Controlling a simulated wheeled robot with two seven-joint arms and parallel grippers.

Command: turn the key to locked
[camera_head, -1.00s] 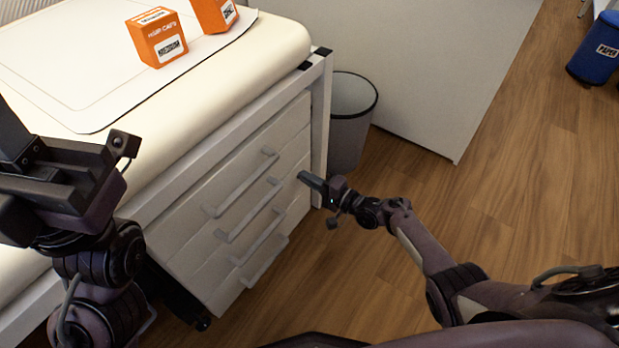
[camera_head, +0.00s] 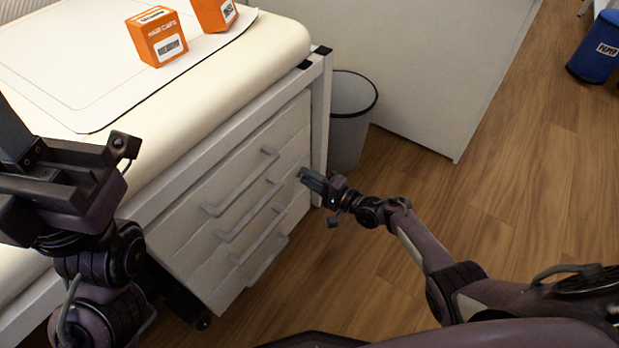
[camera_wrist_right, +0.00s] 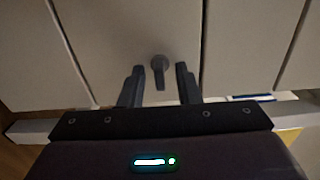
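A small grey key (camera_wrist_right: 159,72) stands out from the face of the white drawer cabinet (camera_head: 205,258), close to a panel seam, with its grip hanging roughly straight down in the right wrist view. My right gripper (camera_wrist_right: 159,74) is open, one finger on each side of the key, with a visible gap on both sides. In the head view my right gripper (camera_head: 308,179) is at the upper right end of the drawer front and hides the key. My left gripper (camera_head: 60,165) is over the left side, away from the cabinet face; its fingertips are not clear.
Drawer handles (camera_head: 240,183) stick out left of my right gripper. A cream-topped table (camera_head: 215,85) above carries two orange boxes (camera_head: 157,38). A grey bin (camera_head: 350,125) stands behind the cabinet's corner.

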